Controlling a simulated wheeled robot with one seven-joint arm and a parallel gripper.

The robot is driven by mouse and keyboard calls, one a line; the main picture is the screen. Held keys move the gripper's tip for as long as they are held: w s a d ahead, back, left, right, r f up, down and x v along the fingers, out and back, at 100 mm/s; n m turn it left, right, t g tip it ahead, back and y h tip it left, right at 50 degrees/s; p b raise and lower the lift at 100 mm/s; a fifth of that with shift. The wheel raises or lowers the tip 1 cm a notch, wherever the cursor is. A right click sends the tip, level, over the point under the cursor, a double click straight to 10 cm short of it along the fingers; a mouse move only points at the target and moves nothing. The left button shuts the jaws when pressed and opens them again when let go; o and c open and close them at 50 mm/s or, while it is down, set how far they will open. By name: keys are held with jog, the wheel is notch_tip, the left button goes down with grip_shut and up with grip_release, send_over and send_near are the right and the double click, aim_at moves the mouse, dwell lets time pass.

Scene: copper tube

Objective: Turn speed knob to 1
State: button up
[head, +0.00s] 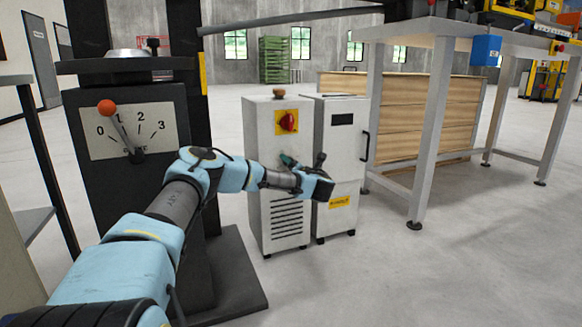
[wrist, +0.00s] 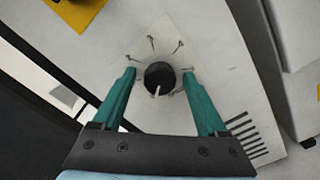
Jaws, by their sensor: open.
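A black round knob (wrist: 160,76) sits on the white cabinet front in the wrist view. Its white pointer aims down and slightly left in that picture. Several small marks surround it, too blurred to read. My gripper (wrist: 158,73) is open, with one teal finger on each side of the knob. Gaps show between the fingers and the knob. In the head view my gripper (head: 287,160) is at the front of the left white cabinet (head: 262,185), where the knob cannot be made out clearly.
The cabinet has a red switch (head: 288,121) on a yellow plate above and vent slots (head: 287,216) below. A second white cabinet (head: 345,150) stands at its right. A dark machine with a 0-to-3 dial (head: 130,130) and orange-tipped lever (head: 107,107) stands left.

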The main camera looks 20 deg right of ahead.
jog(key=shift+c, duration=0.3)
grip_shut()
dwell(0.3)
jog(key=shift+r+p, duration=0.15)
jog(key=shift+p, duration=0.2)
jog(key=shift+m+p, duration=4.8)
jog(key=shift+p, duration=0.1)
